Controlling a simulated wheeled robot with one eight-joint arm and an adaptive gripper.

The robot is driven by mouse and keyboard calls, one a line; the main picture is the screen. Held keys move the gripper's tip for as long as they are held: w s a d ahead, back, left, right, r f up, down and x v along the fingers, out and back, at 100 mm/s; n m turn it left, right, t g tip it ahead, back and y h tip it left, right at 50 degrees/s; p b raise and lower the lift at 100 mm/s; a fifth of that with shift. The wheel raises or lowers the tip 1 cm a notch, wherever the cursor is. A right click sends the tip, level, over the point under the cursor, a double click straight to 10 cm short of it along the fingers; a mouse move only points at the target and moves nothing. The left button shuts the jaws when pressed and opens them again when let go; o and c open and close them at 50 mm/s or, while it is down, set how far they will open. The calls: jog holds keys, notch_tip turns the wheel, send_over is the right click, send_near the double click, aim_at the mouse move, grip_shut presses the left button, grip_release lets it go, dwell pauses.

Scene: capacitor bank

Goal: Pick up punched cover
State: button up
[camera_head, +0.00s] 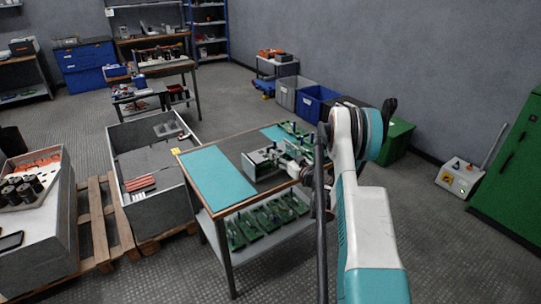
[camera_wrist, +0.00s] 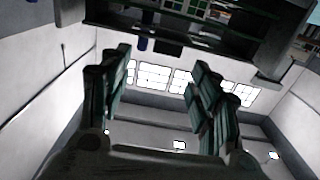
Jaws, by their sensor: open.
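A grey metal box-like piece (camera_head: 260,163), which may be the punched cover, sits on the workbench (camera_head: 244,139), right of a teal mat. It is small, and I cannot make out any holes. My gripper (camera_wrist: 162,88) shows in the wrist view with its fingers spread apart and nothing between them. In the head view my arm stands at the bench's right side and mostly hides the gripper. The wrist view is tilted and shows no clear cover; a dark structure with green boards (camera_wrist: 190,8) crosses its top.
The teal mat (camera_head: 218,173) is clear. Green circuit boards (camera_head: 262,222) lie on the bench's lower shelf. A large grey bin (camera_head: 122,146) on a pallet stands left of the bench. Blue (camera_head: 315,101) and green crates (camera_head: 398,137) stand behind my arm.

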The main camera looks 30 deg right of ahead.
aim_at(271, 147)
jog(key=w, duration=0.1)
jog(key=w+b, duration=0.1)
jog(key=w, duration=0.1)
jog(key=w+a+b, duration=0.1)
jog(key=shift+w+f, duration=0.4)
jog(key=shift+w+d+r+b, duration=0.1)
jog(key=shift+w+r+b, duration=0.05)
jog(key=shift+w+b, duration=0.2)
jog(key=c, duration=1.3)
